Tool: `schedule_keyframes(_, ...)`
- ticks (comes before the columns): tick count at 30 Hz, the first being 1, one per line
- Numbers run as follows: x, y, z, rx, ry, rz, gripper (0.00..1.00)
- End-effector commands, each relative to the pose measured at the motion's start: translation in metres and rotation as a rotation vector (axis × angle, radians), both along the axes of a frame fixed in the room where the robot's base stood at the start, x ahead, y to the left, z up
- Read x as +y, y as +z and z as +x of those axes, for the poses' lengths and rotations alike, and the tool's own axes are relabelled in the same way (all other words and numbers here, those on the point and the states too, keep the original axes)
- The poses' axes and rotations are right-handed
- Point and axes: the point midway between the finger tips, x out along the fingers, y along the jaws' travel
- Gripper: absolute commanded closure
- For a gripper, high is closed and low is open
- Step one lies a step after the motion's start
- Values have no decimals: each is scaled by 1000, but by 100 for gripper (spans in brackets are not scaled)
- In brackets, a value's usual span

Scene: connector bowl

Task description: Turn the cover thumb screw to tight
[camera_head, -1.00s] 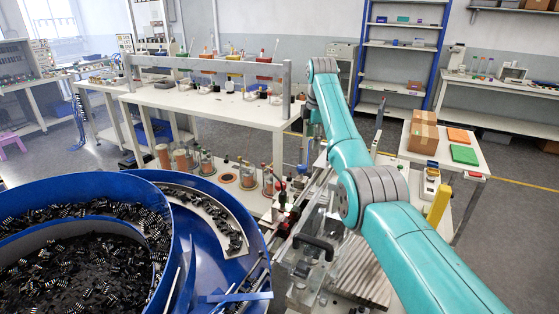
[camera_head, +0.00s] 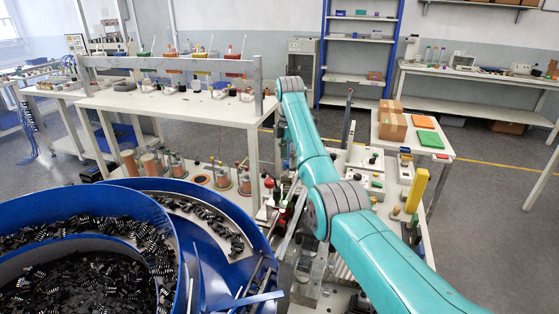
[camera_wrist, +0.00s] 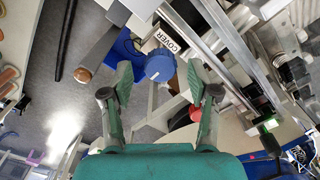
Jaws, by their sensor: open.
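In the wrist view, a blue round knob (camera_wrist: 161,65), which looks like the cover thumb screw, sits beside a white label (camera_wrist: 166,42) reading COVER. My gripper (camera_wrist: 160,76) is open, with one green-padded finger to the left of the knob and one to the right. Gaps show on both sides, and nothing is held. I cannot tell whether the fingertips reach the knob's depth. In the head view, my arm hides the gripper and I cannot make out the knob.
A blue bowl feeder (camera_head: 150,225) full of black connectors stands at left in the head view. A red knob (camera_wrist: 182,115) shows near the right finger in the wrist view, with metal rails (camera_wrist: 228,50) beyond. A white bench (camera_head: 190,107) stands behind my arm.

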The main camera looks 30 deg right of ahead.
Motion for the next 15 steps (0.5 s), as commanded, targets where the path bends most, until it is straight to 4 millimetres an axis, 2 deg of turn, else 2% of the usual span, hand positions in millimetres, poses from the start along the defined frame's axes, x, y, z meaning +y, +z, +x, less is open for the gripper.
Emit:
schedule_keyframes(3, -6, -8, -3, 1, -1, 0, 40)
schedule_keyframes(13, -7, -11, -4, 0, 0, 0, 40)
schedule_keyframes(14, -7, -11, -4, 0, 0, 0, 45)
schedule_keyframes(15, -7, -11, -4, 0, 0, 0, 55)
